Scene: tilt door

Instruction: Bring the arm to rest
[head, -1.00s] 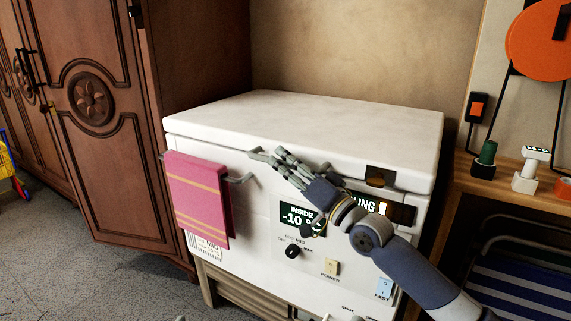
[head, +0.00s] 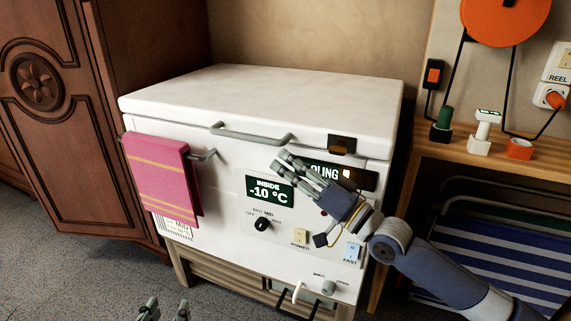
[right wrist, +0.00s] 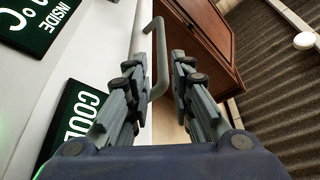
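A white chest freezer (head: 270,100) stands with its lid closed down on the body. A grey bar handle (head: 252,134) is on the lid's front edge; it also shows in the right wrist view (right wrist: 158,60). My right gripper (head: 284,161) is just below and right of the handle, in front of the freezer's front face. In the right wrist view its two fingers (right wrist: 154,75) are apart with nothing between them at the tips; the handle appears beyond them. My left gripper (head: 163,311) shows only its fingertips at the bottom edge, apart and empty.
A pink towel (head: 160,178) hangs on a rail at the freezer's left front. A wooden wardrobe (head: 50,60) stands at left. A wooden shelf (head: 450,152) with several small items and an orange reel (head: 505,15) is at right. Grey floor (head: 60,270) is clear at lower left.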

